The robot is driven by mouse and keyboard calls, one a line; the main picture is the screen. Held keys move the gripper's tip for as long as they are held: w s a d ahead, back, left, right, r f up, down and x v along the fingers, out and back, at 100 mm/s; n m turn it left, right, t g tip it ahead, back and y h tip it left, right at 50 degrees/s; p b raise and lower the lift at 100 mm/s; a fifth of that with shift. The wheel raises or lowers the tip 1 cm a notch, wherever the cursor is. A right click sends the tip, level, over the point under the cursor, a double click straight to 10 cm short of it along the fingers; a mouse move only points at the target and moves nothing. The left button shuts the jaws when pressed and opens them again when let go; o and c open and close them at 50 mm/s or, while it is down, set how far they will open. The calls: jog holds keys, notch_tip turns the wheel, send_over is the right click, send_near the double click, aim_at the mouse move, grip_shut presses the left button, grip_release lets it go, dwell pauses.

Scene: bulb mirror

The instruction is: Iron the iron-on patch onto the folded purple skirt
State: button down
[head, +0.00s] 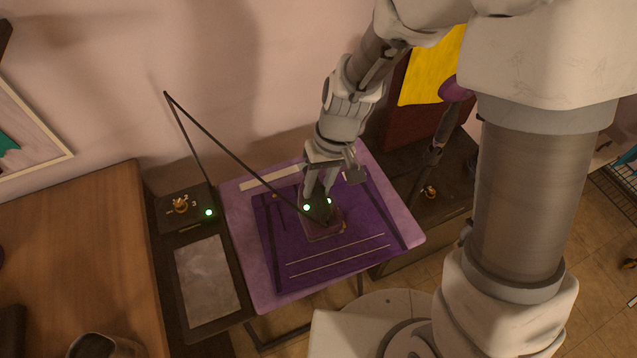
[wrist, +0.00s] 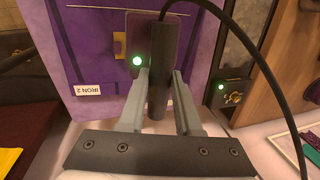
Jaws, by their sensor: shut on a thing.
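The folded purple skirt (head: 280,245) lies flat on the lilac ironing board (head: 408,228). A small iron (head: 325,228) is low over the middle of the skirt; whether its sole touches the cloth I cannot tell. My gripper (head: 318,192) is above it, shut on its dark upright handle (wrist: 158,75). A green light glows on the iron. A small tan edge (wrist: 120,72) shows beside the iron in the wrist view, but I cannot tell whether it is the patch. The rest of any patch there is hidden.
A black cord runs from the iron over a thin arm (head: 190,150) to a dark left stand with a knob box (head: 180,207), a green light and a grey plate (head: 207,278). A second knob (head: 430,192) is on the right. A wooden table (head: 70,240) stands left.

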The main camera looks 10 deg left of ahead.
jog(key=b+x, duration=0.2)
jog(key=d+b+x, duration=0.1)
jog(key=b+x, duration=0.3)
jog(key=x, duration=0.1)
jog(key=shift+w+d+f+b, duration=0.15)
jog(key=shift+w+f+b, duration=0.05)
jog(key=shift+w+b, duration=0.2)
jog(key=shift+f+b, duration=0.35)
jog(key=shift+b, duration=0.05)
dwell(1.2)
jog(key=shift+r, duration=0.15)
dwell(0.8)
jog(key=shift+p+v, duration=0.8)
jog(key=shift+v, duration=0.1)
jog(key=shift+r, duration=0.1)
